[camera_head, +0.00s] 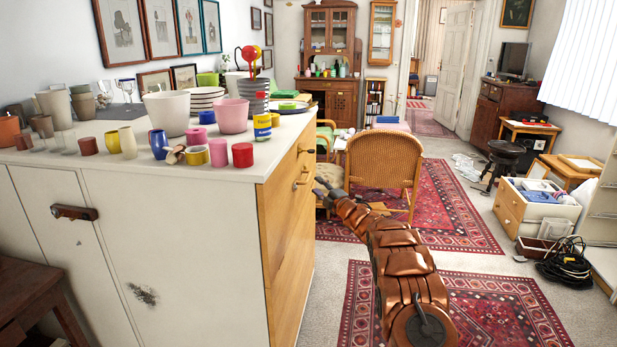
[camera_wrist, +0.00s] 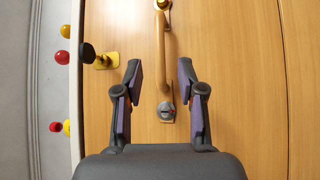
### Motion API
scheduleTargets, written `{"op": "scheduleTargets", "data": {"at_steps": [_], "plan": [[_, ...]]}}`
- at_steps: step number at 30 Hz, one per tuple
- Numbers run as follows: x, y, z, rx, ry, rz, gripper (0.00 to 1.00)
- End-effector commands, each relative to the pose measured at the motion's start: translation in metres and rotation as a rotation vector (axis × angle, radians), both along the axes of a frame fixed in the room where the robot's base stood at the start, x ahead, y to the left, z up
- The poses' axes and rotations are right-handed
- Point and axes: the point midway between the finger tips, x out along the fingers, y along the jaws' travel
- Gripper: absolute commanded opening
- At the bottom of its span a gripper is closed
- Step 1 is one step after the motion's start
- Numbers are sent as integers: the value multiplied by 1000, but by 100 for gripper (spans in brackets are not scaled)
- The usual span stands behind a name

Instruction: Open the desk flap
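The desk flap looks to be the light wooden front (camera_head: 284,200) on the right side of the white cabinet; it appears closed. In the wrist view its wooden panel (camera_wrist: 230,60) fills most of the picture. A wooden bar handle (camera_wrist: 161,45) with metal mounts stands out from it, in line with the gap between my fingers. My gripper (camera_wrist: 160,80) is open and empty. I cannot tell whether the handle is between the fingertips or just beyond them. In the head view my gripper (camera_head: 325,182) is close to the wooden front, near a handle (camera_head: 301,181).
A dark knob on a yellow base (camera_wrist: 104,60) sits left of the handle. Cups, pots and plates crowd the cabinet top (camera_head: 225,175). A wicker chair (camera_head: 385,165) stands beyond my arm. Red rugs (camera_head: 480,300) cover the floor on the right, with free room there.

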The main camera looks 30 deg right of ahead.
Motion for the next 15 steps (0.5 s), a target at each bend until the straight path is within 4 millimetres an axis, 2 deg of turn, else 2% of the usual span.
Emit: {"op": "scheduleTargets", "data": {"at_steps": [15], "plan": [[33,3,5,2,1,0,39]]}}
